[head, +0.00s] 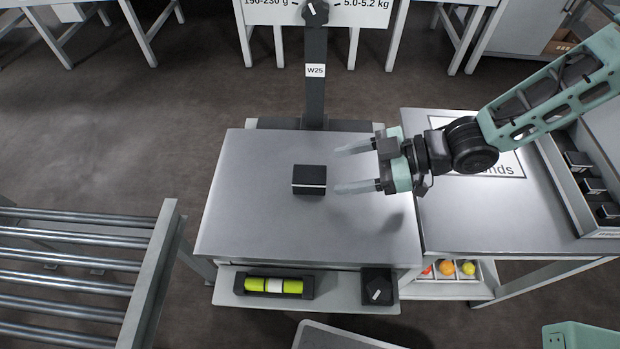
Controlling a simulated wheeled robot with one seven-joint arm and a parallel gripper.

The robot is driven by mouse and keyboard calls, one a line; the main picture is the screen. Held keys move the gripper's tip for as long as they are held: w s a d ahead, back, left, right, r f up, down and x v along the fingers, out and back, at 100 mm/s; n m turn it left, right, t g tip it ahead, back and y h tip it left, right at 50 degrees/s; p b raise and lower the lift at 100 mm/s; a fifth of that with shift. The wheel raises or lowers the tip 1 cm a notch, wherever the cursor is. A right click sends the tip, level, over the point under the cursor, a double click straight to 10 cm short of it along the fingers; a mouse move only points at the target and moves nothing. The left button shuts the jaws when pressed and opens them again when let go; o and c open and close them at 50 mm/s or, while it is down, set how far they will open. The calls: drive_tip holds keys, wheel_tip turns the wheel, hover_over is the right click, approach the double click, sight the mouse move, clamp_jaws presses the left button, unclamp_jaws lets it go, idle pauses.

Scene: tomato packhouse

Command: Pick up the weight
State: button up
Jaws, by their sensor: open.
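The weight (309,180) is a small black block with a thin light line along its front edge. It sits on the bare grey metal plate of the scale (250,215), near the middle. My gripper (354,167) is open and empty just to the right of the block. Its two pale fingers point left toward the block, one toward the far side and one toward the near side. The block does not appear to be between the fingertips. The gripper's height above the plate is hard to tell.
A dark post (316,95) labelled W25 rises behind the plate. A ledge in front holds a green level vial (273,286) and a black knob (376,287). A side table (465,215) carries a tray (568,185) of black blocks. A roller conveyor (75,265) stands left.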

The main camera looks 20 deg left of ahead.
sight(311, 173)
drive_tip(key=x, duration=0.5)
drive_tip(key=shift+w+a+f, duration=0.2)
drive_tip(key=shift+a, duration=0.15)
